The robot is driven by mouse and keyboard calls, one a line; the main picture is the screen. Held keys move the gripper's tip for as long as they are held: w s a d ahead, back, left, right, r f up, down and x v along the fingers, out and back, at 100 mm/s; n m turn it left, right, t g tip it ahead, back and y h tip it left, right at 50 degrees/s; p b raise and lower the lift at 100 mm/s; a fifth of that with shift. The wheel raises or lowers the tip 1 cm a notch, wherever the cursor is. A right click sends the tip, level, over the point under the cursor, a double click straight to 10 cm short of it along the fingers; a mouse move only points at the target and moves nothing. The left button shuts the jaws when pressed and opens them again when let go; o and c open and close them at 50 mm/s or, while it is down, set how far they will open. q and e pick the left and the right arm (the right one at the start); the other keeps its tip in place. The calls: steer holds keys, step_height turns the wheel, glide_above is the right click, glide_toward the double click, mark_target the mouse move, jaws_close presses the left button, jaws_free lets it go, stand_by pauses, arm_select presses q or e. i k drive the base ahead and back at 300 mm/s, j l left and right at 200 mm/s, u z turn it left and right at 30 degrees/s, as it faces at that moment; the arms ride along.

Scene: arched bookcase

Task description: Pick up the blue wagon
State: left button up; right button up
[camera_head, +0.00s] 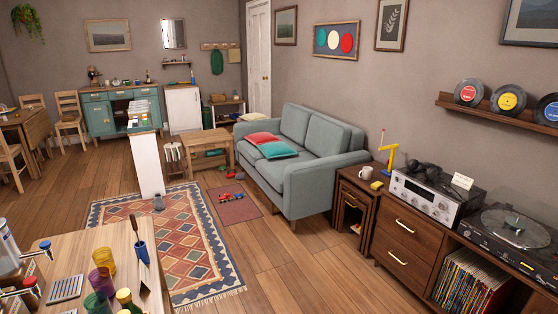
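A small toy train of red and blue pieces lies on a dull red mat (238,212) on the floor, in front of the grey-blue sofa. The blue wagon (231,198) seems to be among these pieces. It is too small here to tell its exact shape or whether it touches the red pieces beside it. Neither of my grippers is in view.
The sofa (325,172) stands right of the mat, and a low wooden table (205,142) stands behind it. A patterned rug (190,255) lies to the left. A wooden counter (90,250) with cups and taps fills the lower left. Bare floor (290,265) lies in front.

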mark_target(238, 194)
steer(key=i+l, duration=1.15)
steer(key=i+j+u, duration=0.1)
steer(key=i+u, duration=0.35)
steer(key=i, duration=0.45)
steer(key=i+l+u, duration=0.2)
steer(key=i+u, duration=0.3)
steer(key=i, duration=0.35)
steer(key=i+u, duration=0.1)
steer(key=i, duration=0.65)
steer(key=i+l+u, duration=0.15)
steer(key=i, duration=0.55)
steer(key=i+l+u, duration=0.1)
steer(key=i, duration=0.65)
